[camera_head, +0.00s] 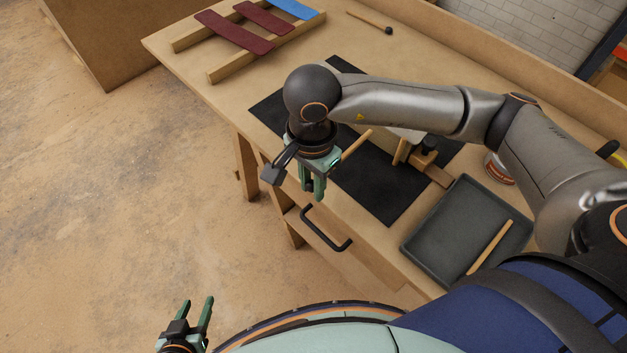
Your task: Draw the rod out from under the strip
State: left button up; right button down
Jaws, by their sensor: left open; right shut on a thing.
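My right gripper (314,194) is at the front edge of the table, shut on a wooden rod (357,144). The rod slants up and right from the gripper over the black mat, and its far end shows free of other things. A pale piece that may be the strip (404,134) shows beside a wooden block with a dark knob (425,158); my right arm hides much of it. My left gripper (197,305) is open and empty, low at the left, away from the table.
A grey tray (418,241) at the right front holds another wooden rod (490,247). A wooden rack (222,72) with dark red and blue strips stands at the back left. A dark-tipped stick (369,22) lies behind.

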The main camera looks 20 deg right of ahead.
jog(key=r, duration=0.1)
jog(key=a+r+p, duration=0.1)
jog(key=r, duration=0.1)
jog(key=r+p, duration=0.1)
jog(key=shift+s+a+r, duration=0.35)
jog(key=shift+s, duration=0.05)
dwell(0.4)
